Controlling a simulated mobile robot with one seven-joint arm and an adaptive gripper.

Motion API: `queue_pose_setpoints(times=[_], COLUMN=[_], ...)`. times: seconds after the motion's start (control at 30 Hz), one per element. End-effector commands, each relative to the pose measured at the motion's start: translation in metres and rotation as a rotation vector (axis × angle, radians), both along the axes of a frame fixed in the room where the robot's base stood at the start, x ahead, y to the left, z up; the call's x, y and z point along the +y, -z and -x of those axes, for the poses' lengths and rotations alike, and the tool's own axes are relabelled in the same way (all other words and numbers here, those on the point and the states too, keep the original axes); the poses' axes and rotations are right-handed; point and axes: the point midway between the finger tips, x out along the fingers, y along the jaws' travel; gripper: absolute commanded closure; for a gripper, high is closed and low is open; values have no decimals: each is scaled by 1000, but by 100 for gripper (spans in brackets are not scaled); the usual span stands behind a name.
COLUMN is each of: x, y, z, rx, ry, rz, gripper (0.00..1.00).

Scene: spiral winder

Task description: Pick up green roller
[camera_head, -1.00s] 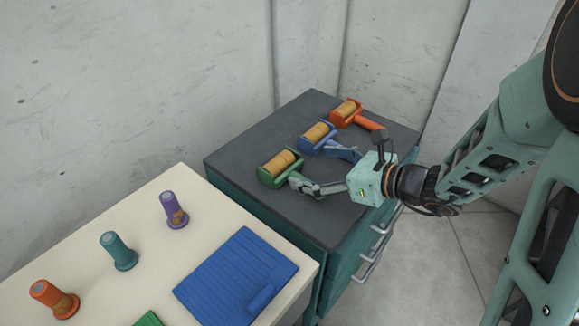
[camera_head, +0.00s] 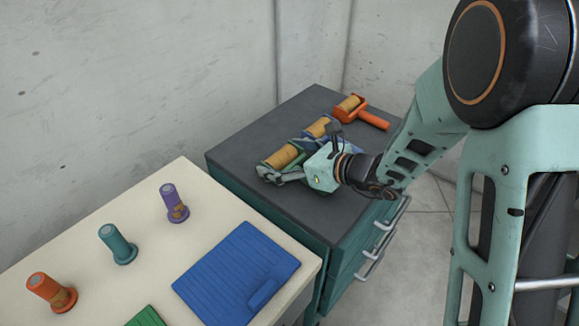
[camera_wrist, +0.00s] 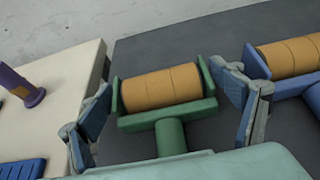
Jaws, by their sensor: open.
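The green roller (camera_wrist: 166,114) has a green frame and handle with an orange-tan drum. It lies on the dark top of the teal drawer cabinet (camera_head: 258,108).
A blue roller (camera_wrist: 258,62) lies close on the right, near my right finger. An orange roller (camera_head: 360,111) lies further back. A cream table (camera_head: 190,240) adjoins the cabinet, with orange, teal and purple spools (camera_head: 174,203) and a blue board (camera_head: 240,270).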

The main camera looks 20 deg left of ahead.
Motion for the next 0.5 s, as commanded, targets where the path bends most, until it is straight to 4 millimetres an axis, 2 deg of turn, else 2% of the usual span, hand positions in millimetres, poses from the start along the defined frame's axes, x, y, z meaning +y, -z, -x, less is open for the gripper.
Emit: queue_pose_setpoints(times=[0.13, 0.5], x=[0, -1], y=[0, 0], z=[0, 0], rx=[0, 0], ry=[0, 0], rz=[0, 0], gripper=[17, 57])
